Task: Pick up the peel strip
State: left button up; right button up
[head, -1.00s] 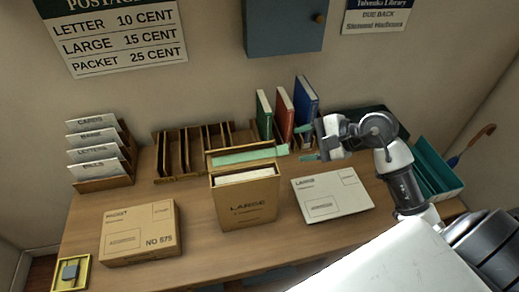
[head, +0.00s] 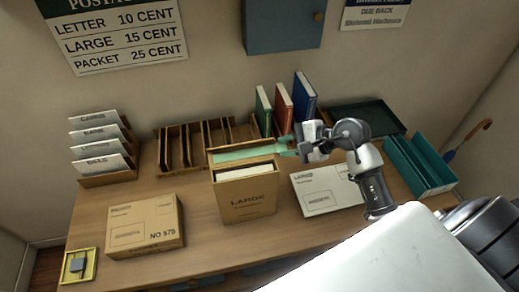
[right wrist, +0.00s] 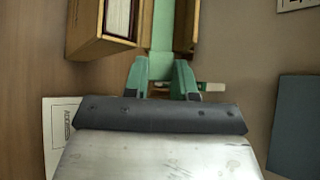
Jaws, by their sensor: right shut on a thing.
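The peel strip (head: 243,154) is a pale green band lying along the top of the open brown box marked LARGE (head: 247,202). My right gripper (head: 287,147) is at the right end of the strip, its green fingers shut on it. In the right wrist view the strip (right wrist: 162,28) runs up from between the fingertips of the gripper (right wrist: 161,62), beside the box (right wrist: 88,38). White envelopes or papers show inside the box. My left gripper is not in view.
A flat envelope (head: 326,190) lies right of the box, and a NO 875 packet (head: 143,226) lies left. Upright books (head: 284,108), a wooden divider rack (head: 165,150), a card rack (head: 108,178) and a teal tray (head: 425,168) stand around. Bare table shows at front centre.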

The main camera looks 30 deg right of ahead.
dwell(0.3)
jog(key=shift+r+b, duration=0.35)
jog(key=shift+r, duration=0.2)
jog(key=s+d+r+b, duration=0.2)
jog(key=s+d+r, duration=0.1)
jog(key=r, duration=0.5)
jog(key=s+d+r+b, duration=0.2)
jog(key=s+d+r, duration=0.1)
jog(key=s+r, duration=0.3)
jog(key=shift+s+d+r, duration=0.2)
jog(key=shift+d+r, duration=0.2)
jog(key=shift+r, duration=0.55)
dwell(0.4)
jog(key=w+a+f+m+t+h, duration=0.3)
jog(key=w+a+m+h, duration=0.5)
jog(key=w+a, duration=0.7)
jog(key=shift+w+a+f+m, duration=0.35)
jog(key=shift+a+f+m, duration=0.05)
jog(key=shift+a+f, duration=0.25)
